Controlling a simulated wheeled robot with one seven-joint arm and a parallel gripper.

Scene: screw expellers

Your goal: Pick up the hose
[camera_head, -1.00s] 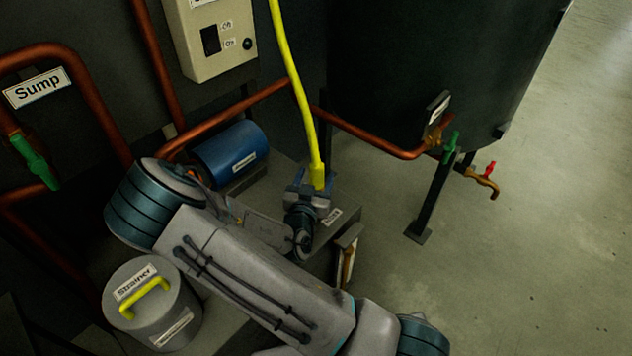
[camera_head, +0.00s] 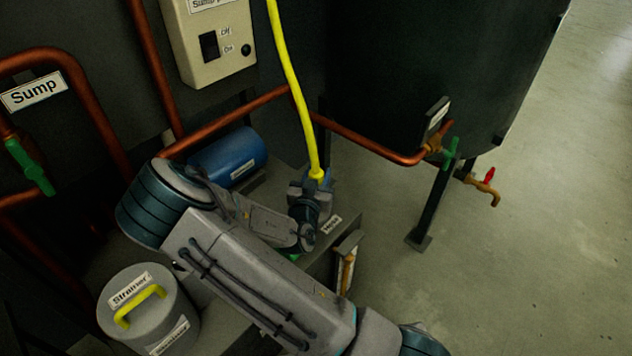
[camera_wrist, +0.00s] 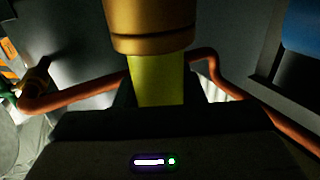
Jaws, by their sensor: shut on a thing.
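The yellow hose (camera_head: 292,85) runs down from the top of the head view to my gripper (camera_head: 316,180). My gripper is shut on the hose near its lower end, above the grey bench. In the wrist view, a yellow length of the hose (camera_wrist: 156,80) sits between the dark jaws of my gripper (camera_wrist: 157,98). A gold-coloured fitting (camera_wrist: 151,25) adjoins it at the top of that view. The wrist hides the exact end of the hose in the head view.
A label (camera_head: 331,224) marks the bench edge beside my gripper. A blue motor (camera_head: 230,157) and copper pipe (camera_head: 370,144) are close by. The dark tank (camera_head: 420,70) stands right, with taps (camera_head: 484,187). The strainer (camera_head: 150,320) is at lower left. Floor at right is clear.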

